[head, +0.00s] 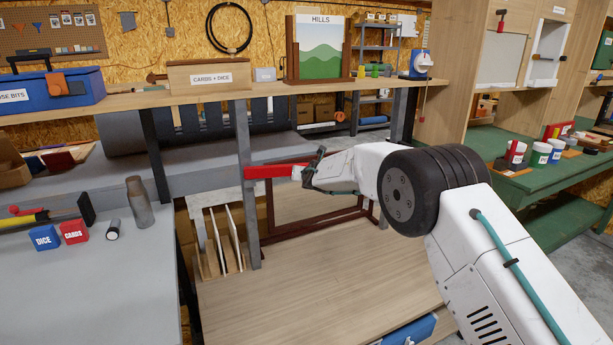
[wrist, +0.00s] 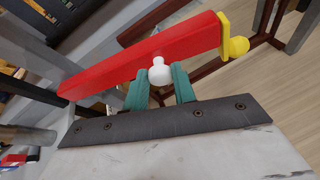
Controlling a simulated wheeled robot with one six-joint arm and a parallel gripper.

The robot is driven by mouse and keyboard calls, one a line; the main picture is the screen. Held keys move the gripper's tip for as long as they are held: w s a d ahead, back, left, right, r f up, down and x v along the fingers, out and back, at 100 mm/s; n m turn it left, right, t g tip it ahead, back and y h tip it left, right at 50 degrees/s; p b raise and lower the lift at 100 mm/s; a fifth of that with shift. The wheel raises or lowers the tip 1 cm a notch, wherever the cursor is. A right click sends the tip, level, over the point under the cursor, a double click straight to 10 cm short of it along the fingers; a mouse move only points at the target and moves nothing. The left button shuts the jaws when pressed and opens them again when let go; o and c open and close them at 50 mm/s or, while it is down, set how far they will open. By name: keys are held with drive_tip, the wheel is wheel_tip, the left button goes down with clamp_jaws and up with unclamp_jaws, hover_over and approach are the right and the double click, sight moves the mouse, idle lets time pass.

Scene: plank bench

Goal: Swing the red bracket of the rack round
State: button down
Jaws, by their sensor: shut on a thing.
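The red bracket (head: 272,171) is a straight bar reaching out to the right from the grey upright post (head: 247,205) of the rack under the plank bench. In the wrist view the bracket (wrist: 150,50) runs slantwise, with a yellow plate and ball (wrist: 237,45) at its right end. A white knob (wrist: 159,73) sticks out of its near side. My gripper (head: 306,171) is at the bracket's right part in the head view. In the wrist view the green fingers of my gripper (wrist: 160,88) are shut on the white knob. The bracket's yellow end is hidden in the head view.
A wooden shelf (head: 320,280) lies below the bracket, with upright boards (head: 226,240) and a dark frame (head: 315,222) behind. The plank top (head: 210,92) above bears a card box (head: 208,75) and a hills picture (head: 318,48). A grey table (head: 120,280) is at left.

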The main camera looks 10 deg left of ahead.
drive_tip(key=shift+s+a, duration=0.15)
drive_tip(key=shift+a, duration=0.05)
drive_tip(key=c, duration=1.1)
unclamp_jaws()
drive_tip(key=shift+c, duration=0.2)
drive_tip(key=v, duration=0.7)
drive_tip(key=shift+s+d, duration=0.2)
drive_tip(key=shift+d, duration=0.1)
